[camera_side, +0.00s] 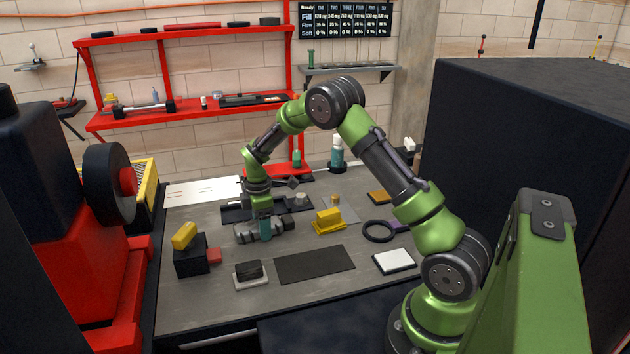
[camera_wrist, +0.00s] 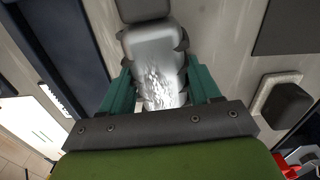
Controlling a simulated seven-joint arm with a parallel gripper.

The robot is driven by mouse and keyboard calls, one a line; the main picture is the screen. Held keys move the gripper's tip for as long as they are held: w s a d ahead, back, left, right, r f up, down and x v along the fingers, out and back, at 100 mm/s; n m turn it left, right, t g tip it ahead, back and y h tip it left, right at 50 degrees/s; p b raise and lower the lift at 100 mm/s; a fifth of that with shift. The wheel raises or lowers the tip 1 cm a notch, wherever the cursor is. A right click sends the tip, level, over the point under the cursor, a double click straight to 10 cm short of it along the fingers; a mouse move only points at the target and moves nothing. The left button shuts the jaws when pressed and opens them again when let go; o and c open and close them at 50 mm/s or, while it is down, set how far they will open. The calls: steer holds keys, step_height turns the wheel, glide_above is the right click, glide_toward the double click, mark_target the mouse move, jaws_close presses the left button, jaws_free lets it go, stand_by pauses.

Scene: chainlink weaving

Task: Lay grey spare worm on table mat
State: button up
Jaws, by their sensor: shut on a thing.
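The grey spare worm (camera_side: 283,226) is a chunky segmented bar lying across the left middle of the table in the side view. It also shows in the wrist view (camera_wrist: 153,48), running up between the fingers. My gripper (camera_side: 265,229) points down with its teal fingers on both sides of the worm's middle, shut on it. The fingers flank it in the wrist view too (camera_wrist: 160,88). I cannot tell whether the worm touches the table. The flat dark mat (camera_side: 315,264) lies bare to the front right of the worm; its corner shows at the wrist view's upper right (camera_wrist: 285,28).
A black block (camera_side: 190,262) with a yellow piece stands left. A white dish (camera_side: 240,282) with a dark lump sits left of the mat. A yellow block (camera_side: 328,224) stands behind the mat. A black ring (camera_side: 379,239) and white tile (camera_side: 395,262) lie right. A dark tray (camera_side: 234,213) lies behind.

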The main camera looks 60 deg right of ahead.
steer(key=shift+r, duration=0.1)
jaws_close()
steer(key=shift+w+r, duration=0.1)
steer(key=shift+r, duration=0.45)
steer(key=r, duration=0.2)
steer(key=shift+s+r, duration=0.3)
steer(key=s+a, duration=0.1)
steer(key=s, duration=0.3)
steer(key=s+a, duration=0.1)
steer(key=s, duration=0.4)
steer(key=s+a+r, duration=0.1)
steer(key=s+a, duration=0.1)
steer(key=s, duration=0.2)
steer(key=shift+s+a, duration=0.1)
steer(key=shift+s, duration=0.3)
steer(key=shift+s+r, duration=0.2)
steer(key=shift+s, duration=0.1)
steer(key=shift+m, duration=0.5)
steer(key=s+r, duration=0.1)
steer(key=r, duration=0.1)
steer(key=s+d+r, duration=0.1)
steer(key=s+r, duration=0.1)
steer(key=shift+s, duration=0.2)
